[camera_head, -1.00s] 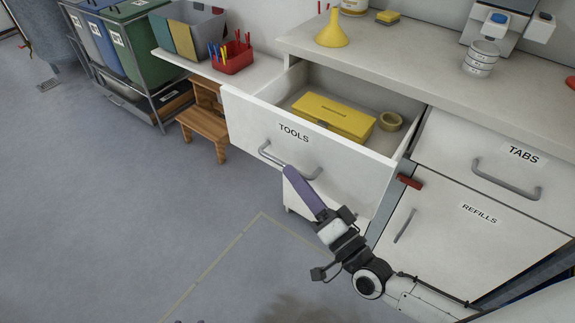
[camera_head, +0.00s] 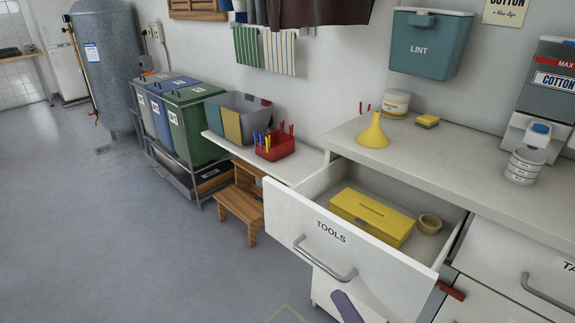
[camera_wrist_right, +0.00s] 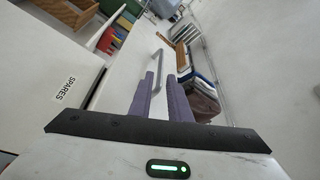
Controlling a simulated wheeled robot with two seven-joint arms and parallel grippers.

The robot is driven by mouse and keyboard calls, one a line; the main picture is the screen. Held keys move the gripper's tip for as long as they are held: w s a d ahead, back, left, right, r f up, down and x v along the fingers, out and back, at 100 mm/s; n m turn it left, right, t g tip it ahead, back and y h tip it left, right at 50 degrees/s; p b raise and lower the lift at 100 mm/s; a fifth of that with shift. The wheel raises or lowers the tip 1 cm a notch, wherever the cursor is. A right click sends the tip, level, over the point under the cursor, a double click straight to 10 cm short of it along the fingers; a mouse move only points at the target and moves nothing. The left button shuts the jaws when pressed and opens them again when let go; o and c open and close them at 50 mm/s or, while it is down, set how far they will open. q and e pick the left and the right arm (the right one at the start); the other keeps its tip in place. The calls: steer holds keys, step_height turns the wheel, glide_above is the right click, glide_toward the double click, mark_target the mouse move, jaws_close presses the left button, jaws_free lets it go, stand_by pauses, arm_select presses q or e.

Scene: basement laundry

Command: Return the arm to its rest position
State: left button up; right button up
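My right gripper shows in the head view only as a purple fingertip (camera_head: 347,306) at the bottom edge, just below the right end of the TOOLS drawer's handle (camera_head: 325,262). In the right wrist view its two purple fingers (camera_wrist_right: 159,98) stand apart with nothing held between them. The grey handle (camera_wrist_right: 158,70) shows beyond and between them in that view; the exact distance is hard to tell. The TOOLS drawer (camera_head: 290,222) is pulled open, with a yellow box (camera_head: 371,216) and a tape roll (camera_head: 430,224) inside. My left gripper is not in view.
A wooden stool (camera_head: 240,208), a red peg basket (camera_head: 275,146) and sorting bins (camera_head: 190,120) stand to the left. The floor at left is clear.

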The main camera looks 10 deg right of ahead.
steer(key=s+a+f+n+g+p, duration=0.3)
steer(key=a+n+g, duration=0.1)
steer(key=a+n, duration=0.1)
steer(key=s+d+f+n+g+h+p, duration=0.3)
steer(key=s+d+f+n+g+h, duration=0.1)
steer(key=s+f, duration=0.5)
steer(key=s+n+g, duration=0.1)
steer(key=g, duration=0.1)
steer(key=shift+s+d+f+g, duration=0.2)
steer(key=shift+s+d+g, duration=0.05)
steer(key=shift+d+g, duration=0.1)
